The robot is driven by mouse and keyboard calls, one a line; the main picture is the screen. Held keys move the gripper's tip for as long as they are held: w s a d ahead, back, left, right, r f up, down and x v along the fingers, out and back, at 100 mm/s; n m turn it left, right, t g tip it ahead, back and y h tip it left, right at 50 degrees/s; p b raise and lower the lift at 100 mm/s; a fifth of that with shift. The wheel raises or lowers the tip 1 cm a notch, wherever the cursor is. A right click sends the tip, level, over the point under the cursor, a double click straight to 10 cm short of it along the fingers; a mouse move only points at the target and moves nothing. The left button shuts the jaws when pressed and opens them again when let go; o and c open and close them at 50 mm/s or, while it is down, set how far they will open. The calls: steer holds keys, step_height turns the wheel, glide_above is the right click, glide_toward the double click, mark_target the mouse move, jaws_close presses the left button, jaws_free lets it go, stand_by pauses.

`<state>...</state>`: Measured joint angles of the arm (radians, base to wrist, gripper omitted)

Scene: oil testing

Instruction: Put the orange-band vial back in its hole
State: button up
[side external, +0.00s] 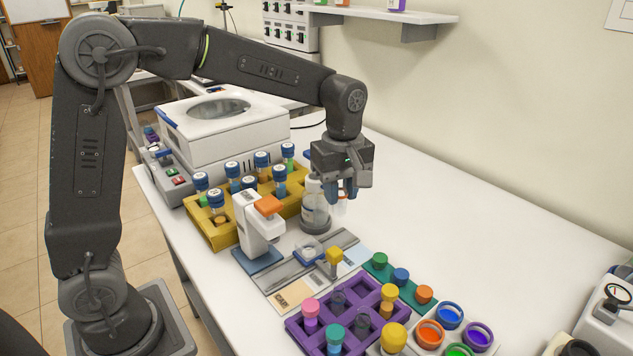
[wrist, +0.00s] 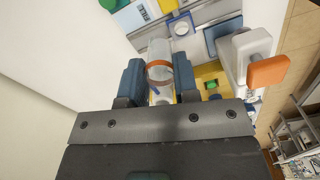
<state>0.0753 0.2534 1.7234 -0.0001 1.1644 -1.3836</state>
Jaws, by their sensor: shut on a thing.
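My gripper (wrist: 159,80) is shut on the orange-band vial (wrist: 159,52), a clear tube with an orange ring, seen between the two blue fingers in the wrist view. In the side view my gripper (side external: 345,190) hangs above the white bench, close to a clear bottle (side external: 315,205), and its fingers hide most of the vial. The purple rack (side external: 292,325) stands at the front with pink-, teal- and yellow-capped vials and several open-looking holes. The yellow rack (side external: 222,238) behind holds several blue-capped vials. I cannot tell which hole belongs to the orange-band vial.
A white instrument with an orange top (side external: 262,225) stands left of my gripper. A green strip with caps (side external: 385,270) and a tray of colored rings (side external: 440,345) sit at the front right.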

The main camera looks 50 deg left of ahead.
steer(key=d, duration=0.8)
steer(key=shift+w+a+f, duration=0.1)
steer(key=shift+a+f, duration=0.05)
steer(key=shift+f, duration=3.1)
steer(key=shift+a+f, duration=0.1)
steer(key=shift+f, duration=3.15)
steer(key=shift+f, duration=1.7)
steer(key=o, duration=1.1)
steer(key=shift+c, duration=0.2)
